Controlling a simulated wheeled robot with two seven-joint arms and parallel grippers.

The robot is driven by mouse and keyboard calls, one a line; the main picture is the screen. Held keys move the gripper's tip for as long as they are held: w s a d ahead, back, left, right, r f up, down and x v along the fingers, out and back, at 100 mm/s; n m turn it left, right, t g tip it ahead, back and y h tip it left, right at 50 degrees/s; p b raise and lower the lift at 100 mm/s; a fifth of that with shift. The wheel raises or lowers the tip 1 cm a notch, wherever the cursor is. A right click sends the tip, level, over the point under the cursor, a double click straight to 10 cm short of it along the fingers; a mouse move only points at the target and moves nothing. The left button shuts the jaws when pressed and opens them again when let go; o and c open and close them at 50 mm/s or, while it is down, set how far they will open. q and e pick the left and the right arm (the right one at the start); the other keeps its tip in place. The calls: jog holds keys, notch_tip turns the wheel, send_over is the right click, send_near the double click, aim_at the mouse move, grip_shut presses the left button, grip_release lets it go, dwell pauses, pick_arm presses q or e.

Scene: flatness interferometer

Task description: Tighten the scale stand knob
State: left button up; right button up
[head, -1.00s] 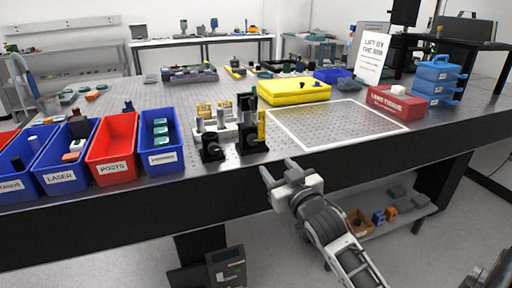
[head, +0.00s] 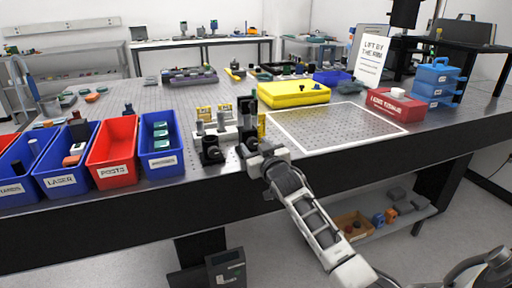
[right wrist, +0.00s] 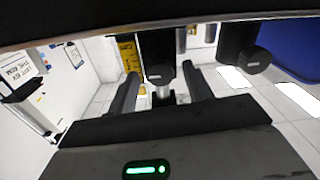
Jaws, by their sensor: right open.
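The scale stand is a black post mount with an upright yellow scale (head: 261,125) at the table's front edge; the scale also shows in the right wrist view (right wrist: 129,52). Its round black knob (right wrist: 158,75) appears between my right gripper's fingers in the right wrist view. My right gripper (right wrist: 160,90) is open, one finger on each side of the knob, with gaps visible. In the head view my right gripper (head: 247,150) is in front of the stand and hides the knob. My left gripper is not in view.
A second black stand with a knob (head: 212,153) is close on the left; its knob shows in the wrist view (right wrist: 254,60). Blue bin (head: 163,160) and red bin (head: 112,170) are farther left. A yellow case (head: 293,94) lies behind. The white-outlined area (head: 340,127) is clear.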

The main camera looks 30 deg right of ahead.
jog(key=c, duration=1)
jog(key=shift+o, duration=0.2)
